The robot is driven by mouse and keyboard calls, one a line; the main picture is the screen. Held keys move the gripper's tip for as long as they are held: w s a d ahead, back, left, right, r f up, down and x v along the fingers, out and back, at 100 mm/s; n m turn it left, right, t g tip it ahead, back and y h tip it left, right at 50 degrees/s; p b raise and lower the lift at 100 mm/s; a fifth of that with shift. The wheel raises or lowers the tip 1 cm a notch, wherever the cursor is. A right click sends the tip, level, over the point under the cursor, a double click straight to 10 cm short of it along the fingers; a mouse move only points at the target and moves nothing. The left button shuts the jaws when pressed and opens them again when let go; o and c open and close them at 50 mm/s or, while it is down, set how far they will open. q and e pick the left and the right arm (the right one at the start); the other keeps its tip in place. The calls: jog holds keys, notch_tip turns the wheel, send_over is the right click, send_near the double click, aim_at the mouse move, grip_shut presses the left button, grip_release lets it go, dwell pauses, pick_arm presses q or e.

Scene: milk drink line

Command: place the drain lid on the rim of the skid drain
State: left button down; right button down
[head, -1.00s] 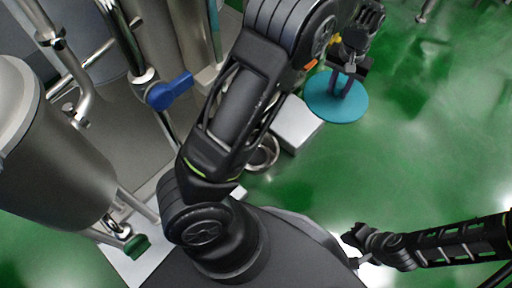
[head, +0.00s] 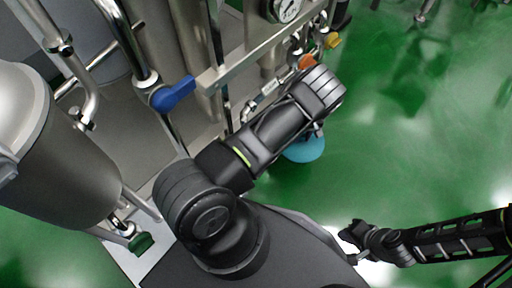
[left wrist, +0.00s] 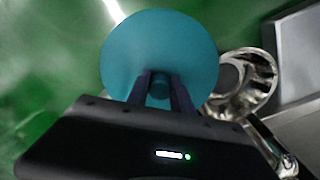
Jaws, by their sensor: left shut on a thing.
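The drain lid is a flat teal disc (left wrist: 158,48) with a small round knob. In the left wrist view my left gripper (left wrist: 160,88) is shut on the knob. In the head view only part of the lid (head: 306,150) shows, below my left forearm; the forearm hides the drain and most of the left gripper. My right gripper (head: 352,243) is at the lower right, too small to read its fingers.
The metal skid with pipes, a pressure gauge (head: 287,10) and a blue valve handle (head: 172,94) stands left and above. A grey steel tank (head: 62,150) is at the left. A grey box-like block (left wrist: 300,55) lies beyond the drain. Green floor on the right is free.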

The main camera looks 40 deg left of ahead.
pick_arm(q)
jog(key=s+a, duration=1.1)
jog(key=a, duration=0.2)
jog(key=shift+s+a+b, duration=0.35)
jog(key=shift+b, duration=0.1)
jog(key=shift+f+b, duration=0.8)
jog(key=shift+f, duration=0.9)
jog(key=c, duration=1.6)
grip_release()
jog(key=shift+f, duration=0.2)
jog(key=o, duration=0.5)
jog(key=shift+r, duration=0.1)
